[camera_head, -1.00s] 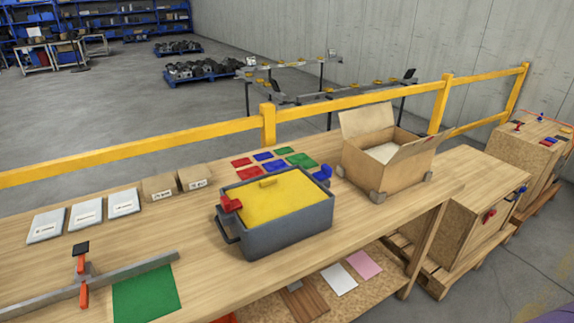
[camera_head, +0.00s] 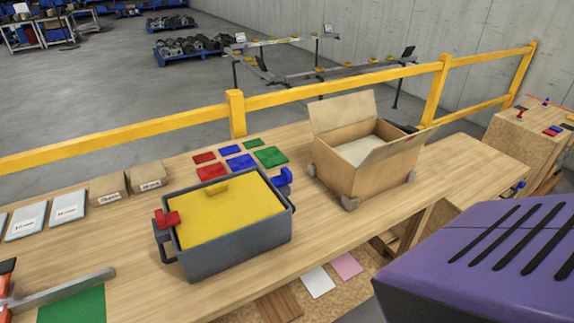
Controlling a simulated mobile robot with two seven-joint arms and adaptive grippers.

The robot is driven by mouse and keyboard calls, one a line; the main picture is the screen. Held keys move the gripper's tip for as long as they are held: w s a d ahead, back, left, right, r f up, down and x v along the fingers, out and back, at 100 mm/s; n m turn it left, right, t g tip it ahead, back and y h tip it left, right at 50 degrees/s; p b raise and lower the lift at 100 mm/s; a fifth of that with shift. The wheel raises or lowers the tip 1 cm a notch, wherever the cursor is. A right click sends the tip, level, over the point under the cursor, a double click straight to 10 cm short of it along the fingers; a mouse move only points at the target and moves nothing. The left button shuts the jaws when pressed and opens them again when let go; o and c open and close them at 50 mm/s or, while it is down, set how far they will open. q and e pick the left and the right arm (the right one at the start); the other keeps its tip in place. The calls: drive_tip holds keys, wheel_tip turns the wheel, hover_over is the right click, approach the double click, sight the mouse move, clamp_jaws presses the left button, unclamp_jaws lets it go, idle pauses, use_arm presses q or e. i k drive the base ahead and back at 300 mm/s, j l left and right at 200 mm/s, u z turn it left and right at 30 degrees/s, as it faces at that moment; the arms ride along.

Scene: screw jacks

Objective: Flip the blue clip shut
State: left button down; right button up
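A grey box (camera_head: 238,249) with a yellow lid (camera_head: 228,213) stands on the wooden workbench. A blue clip (camera_head: 282,177) sits at the box's right end and sticks up and outward beside the lid's edge. A red clip (camera_head: 167,218) sits at the left end, by the lid's left edge. Neither of my grippers shows in the head view, and nothing touches the blue clip.
An open cardboard box (camera_head: 366,165) stands right of the grey box. Coloured cards (camera_head: 238,162) lie behind it. A purple slotted body (camera_head: 490,265) covers the lower right. A yellow rail (camera_head: 330,88) runs behind the bench (camera_head: 335,222).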

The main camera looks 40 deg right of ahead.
sight(285, 178)
drive_tip(key=i+l+u, duration=0.2)
drive_tip(key=l, duration=2)
drive_tip(key=k+l, duration=0.3)
drive_tip(key=k, duration=0.2)
drive_tip(key=k+l+z, duration=0.15)
drive_tip(key=l, duration=0.4)
drive_tip(key=i, duration=0.05)
